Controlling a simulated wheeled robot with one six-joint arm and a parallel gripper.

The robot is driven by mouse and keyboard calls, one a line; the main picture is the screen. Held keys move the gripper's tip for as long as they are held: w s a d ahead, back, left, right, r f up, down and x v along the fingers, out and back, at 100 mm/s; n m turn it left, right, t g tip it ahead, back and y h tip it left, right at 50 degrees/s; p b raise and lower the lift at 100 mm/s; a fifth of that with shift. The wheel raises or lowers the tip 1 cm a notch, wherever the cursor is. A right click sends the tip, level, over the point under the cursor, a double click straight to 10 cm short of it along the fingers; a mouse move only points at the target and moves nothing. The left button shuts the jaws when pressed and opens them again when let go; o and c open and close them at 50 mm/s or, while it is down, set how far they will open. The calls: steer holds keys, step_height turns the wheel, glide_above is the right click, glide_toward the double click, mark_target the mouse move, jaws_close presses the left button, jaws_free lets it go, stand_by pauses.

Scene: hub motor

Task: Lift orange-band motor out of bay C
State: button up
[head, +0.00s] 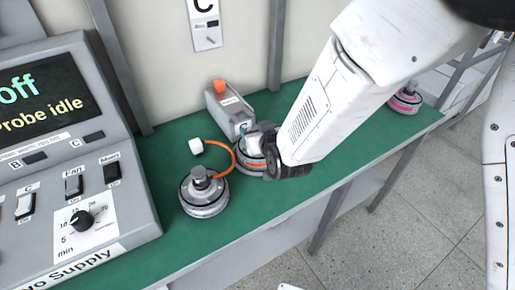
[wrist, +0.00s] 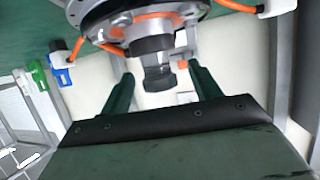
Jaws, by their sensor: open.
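The orange-band motor (head: 247,160) sits on the green bench below the C sign, partly hidden behind my gripper (head: 268,150). In the wrist view the motor (wrist: 112,22) fills the top, with orange parts around its rim. Its dark stepped shaft (wrist: 157,72) points between the two green fingers of my gripper (wrist: 163,82). The fingers are apart, with a visible gap on each side of the shaft. An orange cable (head: 222,144) loops from near the motor to a white connector (head: 195,147).
A second grey motor (head: 204,194) stands just left and in front. A grey box with an orange top (head: 229,107) stands close behind. A pink-band motor (head: 405,101) is at the far right. The control panel (head: 70,140) bounds the left. The bench's front right is clear.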

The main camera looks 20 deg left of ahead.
steer(key=shift+w+a, duration=0.1)
jaws_close()
steer(key=shift+r, duration=0.1)
steer(key=shift+r, duration=0.1)
